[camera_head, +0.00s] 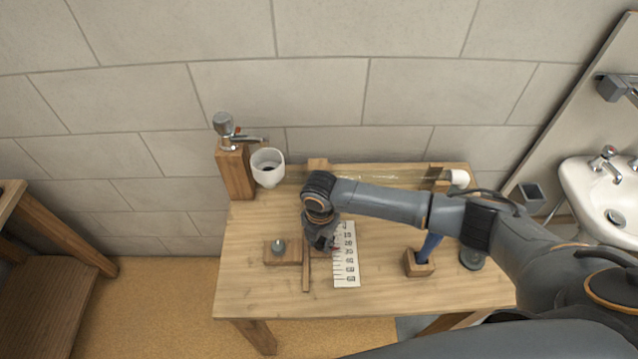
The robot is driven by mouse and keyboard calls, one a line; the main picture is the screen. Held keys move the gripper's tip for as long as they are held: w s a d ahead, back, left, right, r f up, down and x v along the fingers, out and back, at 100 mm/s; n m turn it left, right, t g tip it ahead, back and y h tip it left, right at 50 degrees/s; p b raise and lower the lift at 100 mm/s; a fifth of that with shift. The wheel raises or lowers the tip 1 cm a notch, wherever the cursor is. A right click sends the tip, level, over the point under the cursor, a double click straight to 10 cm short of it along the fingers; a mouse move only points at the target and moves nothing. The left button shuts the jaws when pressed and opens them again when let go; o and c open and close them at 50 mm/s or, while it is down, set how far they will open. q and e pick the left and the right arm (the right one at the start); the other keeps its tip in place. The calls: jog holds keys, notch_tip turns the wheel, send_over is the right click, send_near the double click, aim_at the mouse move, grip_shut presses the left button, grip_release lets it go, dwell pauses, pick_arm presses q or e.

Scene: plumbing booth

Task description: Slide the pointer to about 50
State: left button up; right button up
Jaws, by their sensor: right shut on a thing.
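A white scale strip with a column of black numbers (347,270) lies on the wooden table, its values rising toward the front edge. A narrow wooden rail (307,275) runs along its left side. My right gripper (323,243) points down over the upper part of the rail, at the strip's left edge. It is shut on the pointer, which it mostly hides; a small dark reddish tip shows beside the numbers, around the middle of the strip. The exact reading is too small to tell. My left gripper is out of view.
A wooden block with a round metal knob (279,247) sits left of the rail. A blue-handled tool (429,247) stands in a wooden block (418,264) at the right.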

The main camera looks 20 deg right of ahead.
jog(key=shift+s+a+f+p, duration=0.1)
jog(key=shift+s+a+p, duration=0.15)
jog(key=shift+s+p, duration=0.6)
jog(key=shift+s+a+r+p, duration=0.1)
jog(key=shift+s+a+p, duration=0.25)
jog(key=shift+s, duration=0.8)
jog(key=shift+s+a+f+p, duration=0.1)
jog(key=shift+s+a+p, duration=0.1)
jog(key=shift+s+p, duration=0.65)
jog(key=shift+s, duration=0.15)
jog(key=o, duration=2)
notch_tip(320, 180, up, 7)
jog(key=p, duration=0.6)
jog(key=shift+p, duration=0.4)
